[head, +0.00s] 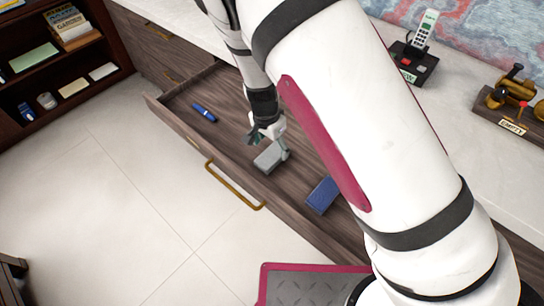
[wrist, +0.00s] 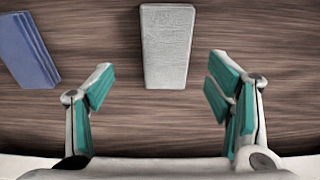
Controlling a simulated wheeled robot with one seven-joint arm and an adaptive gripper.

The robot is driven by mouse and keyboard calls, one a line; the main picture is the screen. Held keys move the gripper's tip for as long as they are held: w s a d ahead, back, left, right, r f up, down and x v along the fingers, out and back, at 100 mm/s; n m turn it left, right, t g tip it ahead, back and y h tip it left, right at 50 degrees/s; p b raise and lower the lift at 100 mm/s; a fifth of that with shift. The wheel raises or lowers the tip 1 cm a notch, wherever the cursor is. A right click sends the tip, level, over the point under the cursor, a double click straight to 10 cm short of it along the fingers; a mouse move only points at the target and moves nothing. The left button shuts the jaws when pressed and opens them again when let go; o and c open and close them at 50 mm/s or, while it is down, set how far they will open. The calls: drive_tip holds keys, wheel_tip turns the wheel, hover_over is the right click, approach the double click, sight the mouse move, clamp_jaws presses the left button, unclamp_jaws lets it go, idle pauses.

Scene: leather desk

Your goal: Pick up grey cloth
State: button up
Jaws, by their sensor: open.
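The grey cloth (head: 267,159) is a small folded rectangle lying flat in the open wooden drawer. In the wrist view the grey cloth (wrist: 167,47) is at the top centre, its long side pointing toward me. My gripper (head: 268,144) is above the drawer, close to the cloth. In the wrist view my gripper (wrist: 160,88) is open and empty, its two teal-padded fingers wide apart. The near end of the cloth appears between the fingertips, with clear space on both sides. My gripper hides part of the cloth in the head view.
A folded blue cloth (head: 322,194) lies in the same drawer, also in the wrist view (wrist: 27,49). A blue pen-like item (head: 204,112) lies near the drawer's far end. The drawer's front wall (head: 190,143) carries a brass handle (head: 236,188).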

sight(272, 155)
drive_tip(key=shift+w+f+b, duration=0.1)
drive_tip(key=shift+w+f, duration=0.1)
drive_tip(key=shift+f, duration=0.7)
drive_tip(key=shift+w+f+b, duration=0.15)
drive_tip(key=shift+w+f, duration=0.05)
drive_tip(key=shift+f, duration=0.7)
drive_tip(key=shift+w+f+b, duration=0.1)
drive_tip(key=shift+w+f, duration=0.1)
drive_tip(key=shift+f, duration=0.7)
drive_tip(key=c, duration=1.2)
